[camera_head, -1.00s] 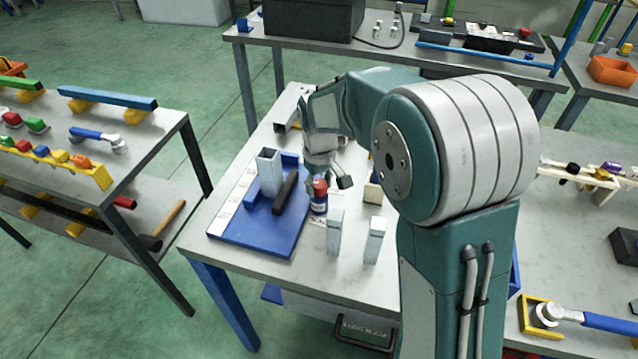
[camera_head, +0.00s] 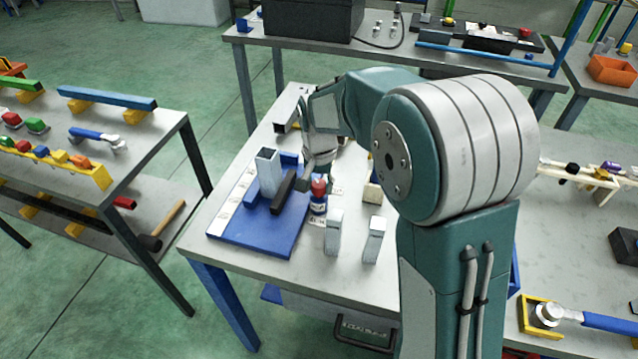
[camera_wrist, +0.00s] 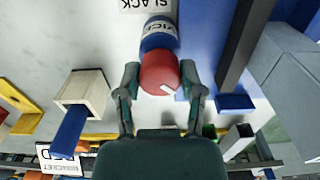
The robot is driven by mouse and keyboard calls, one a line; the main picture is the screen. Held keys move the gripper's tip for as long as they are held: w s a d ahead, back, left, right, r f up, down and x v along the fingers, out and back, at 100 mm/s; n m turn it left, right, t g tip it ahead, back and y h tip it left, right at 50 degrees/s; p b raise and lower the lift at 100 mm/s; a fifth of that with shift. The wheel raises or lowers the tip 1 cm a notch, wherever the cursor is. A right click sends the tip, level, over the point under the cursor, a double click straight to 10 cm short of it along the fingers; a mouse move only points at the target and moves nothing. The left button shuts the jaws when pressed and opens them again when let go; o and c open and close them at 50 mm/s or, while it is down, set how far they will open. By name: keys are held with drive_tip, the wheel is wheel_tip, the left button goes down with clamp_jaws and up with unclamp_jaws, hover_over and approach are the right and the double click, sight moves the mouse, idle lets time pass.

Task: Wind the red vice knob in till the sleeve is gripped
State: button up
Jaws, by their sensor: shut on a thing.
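The red vice knob (camera_wrist: 158,72), with a white mark on its face, sits on the end of a blue cylinder labelled VICE (camera_wrist: 159,33). My gripper (camera_wrist: 162,80) is shut on the knob, one finger on each side. In the head view the knob (camera_head: 319,187) shows beside the blue vice base (camera_head: 262,232), with my gripper (camera_head: 318,180) at it. The sleeve, a grey square tube (camera_head: 269,174), stands upright on the base. A dark jaw bar (camera_head: 284,192) lies beside the sleeve (camera_wrist: 288,72). I cannot tell whether they touch.
A SLACK label (camera_wrist: 148,4) lies by the cylinder. Two pale upright blocks (camera_head: 334,232) (camera_head: 374,240) stand in front of the knob. A wooden block with a blue bar (camera_wrist: 82,100) is left in the wrist view. The table's front is otherwise fairly clear.

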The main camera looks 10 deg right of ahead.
sight(318, 183)
drive_tip(key=shift+f+m, duration=0.15)
drive_tip(key=shift+m, duration=0.75)
drive_tip(key=o, duration=1.2)
drive_tip(key=shift+c, duration=0.2)
drive_tip(key=shift+a, duration=0.15)
wheel_tip(318, 183, up, 12)
